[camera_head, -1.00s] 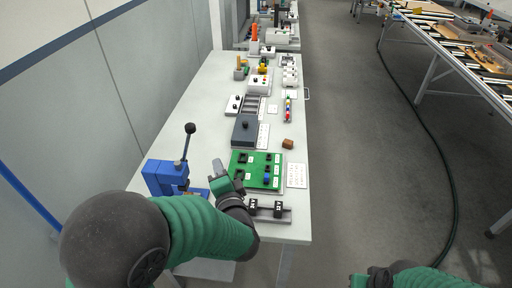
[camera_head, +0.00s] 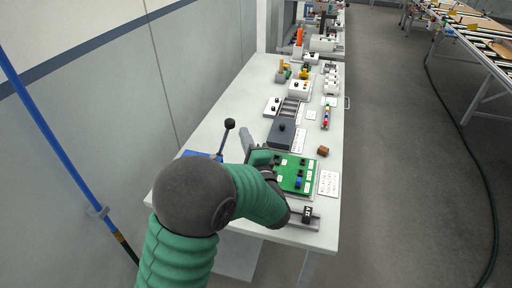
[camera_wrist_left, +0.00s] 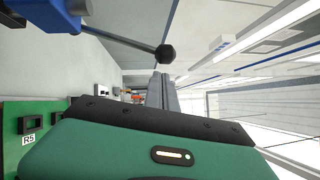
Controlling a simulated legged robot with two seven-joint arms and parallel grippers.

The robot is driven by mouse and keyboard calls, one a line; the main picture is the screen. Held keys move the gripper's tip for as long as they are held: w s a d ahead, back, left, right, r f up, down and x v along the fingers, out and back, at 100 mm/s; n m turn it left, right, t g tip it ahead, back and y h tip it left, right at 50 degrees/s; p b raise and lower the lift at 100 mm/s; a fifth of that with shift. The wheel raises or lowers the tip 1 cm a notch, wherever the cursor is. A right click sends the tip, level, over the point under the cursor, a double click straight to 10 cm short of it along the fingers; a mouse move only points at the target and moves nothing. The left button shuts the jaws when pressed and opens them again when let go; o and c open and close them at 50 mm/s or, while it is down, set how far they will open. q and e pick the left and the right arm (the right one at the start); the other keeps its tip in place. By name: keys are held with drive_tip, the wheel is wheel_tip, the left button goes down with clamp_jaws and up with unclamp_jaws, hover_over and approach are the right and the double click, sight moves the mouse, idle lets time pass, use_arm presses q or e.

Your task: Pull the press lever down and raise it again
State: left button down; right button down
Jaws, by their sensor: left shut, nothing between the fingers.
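The blue press (camera_head: 203,154) stands at the left edge of the bench, mostly hidden behind my left arm. Its lever (camera_head: 229,124) is a thin rod standing up with a black ball knob on top. My left gripper (camera_head: 245,139) is shut and empty, just right of the lever and apparently a little lower than the knob. In the left wrist view, the blue press body (camera_wrist_left: 45,15) is at top left and the knob (camera_wrist_left: 165,54) is just beyond the shut fingertips (camera_wrist_left: 162,78). I see no clear contact. My right gripper is out of view.
A green board (camera_head: 296,174) with small parts lies right of my left gripper. A dark grey box (camera_head: 281,133) and a small brown block (camera_head: 323,151) are behind it. A wall (camera_head: 190,70) runs along the bench's left side.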

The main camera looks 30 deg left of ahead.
use_arm(q)
drive_tip(key=shift+s+a+r, duration=0.1)
drive_tip(key=shift+a+r, duration=0.1)
drive_tip(key=shift+a, duration=0.6)
